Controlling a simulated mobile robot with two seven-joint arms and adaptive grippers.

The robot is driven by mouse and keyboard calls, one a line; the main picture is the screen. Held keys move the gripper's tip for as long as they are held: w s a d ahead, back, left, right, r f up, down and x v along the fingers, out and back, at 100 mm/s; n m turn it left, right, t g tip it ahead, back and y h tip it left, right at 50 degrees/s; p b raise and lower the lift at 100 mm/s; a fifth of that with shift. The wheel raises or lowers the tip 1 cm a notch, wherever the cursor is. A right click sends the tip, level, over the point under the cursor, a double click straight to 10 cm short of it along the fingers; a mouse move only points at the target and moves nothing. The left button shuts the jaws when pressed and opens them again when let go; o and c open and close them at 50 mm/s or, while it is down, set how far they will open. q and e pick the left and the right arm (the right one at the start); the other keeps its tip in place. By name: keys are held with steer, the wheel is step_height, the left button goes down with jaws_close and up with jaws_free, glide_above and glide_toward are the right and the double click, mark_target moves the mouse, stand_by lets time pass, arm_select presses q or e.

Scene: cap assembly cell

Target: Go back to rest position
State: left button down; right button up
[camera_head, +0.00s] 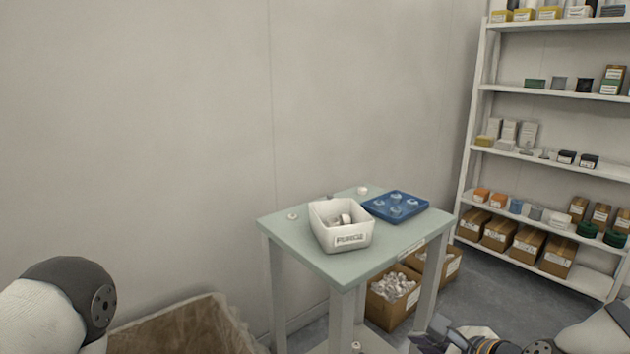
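My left arm comes in at the lower left, with only a white and dark link showing; its gripper is out of the picture. At the lower right my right arm shows. The dark part at its end looks like my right gripper (432,338), low in front of the table's right side and cut by the bottom edge. I cannot make out its fingers or whether it holds anything. The pale green table (300,250) bears a white labelled bin (351,240) with small parts inside and a blue tray (412,213) with several pale round pieces.
Cardboard boxes (392,313) sit below the table. A stocked shelf (540,156) stands at right.

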steer(key=s+f+n+g+h, duration=0.2)
steer(key=s+f+n+g, duration=0.4)
steer(key=s+f+n, duration=0.95)
steer(key=s+d+f+n+g, duration=0.1)
steer(key=s+n, duration=0.2)
steer(key=s, duration=0.3)
steer(key=s+d+f+n+g+h, duration=0.1)
steer(key=s+d+n+g, duration=0.1)
steer(key=s, duration=0.4)
steer(key=s+d+f+n+g+h, duration=0.1)
steer(key=s+d+n, duration=0.1)
steer(key=s+n, duration=0.2)
steer(key=s, duration=0.3)
steer(key=shift+f+g, duration=0.3)
steer(key=shift+f, duration=0.1)
steer(key=shift+d, duration=0.1)
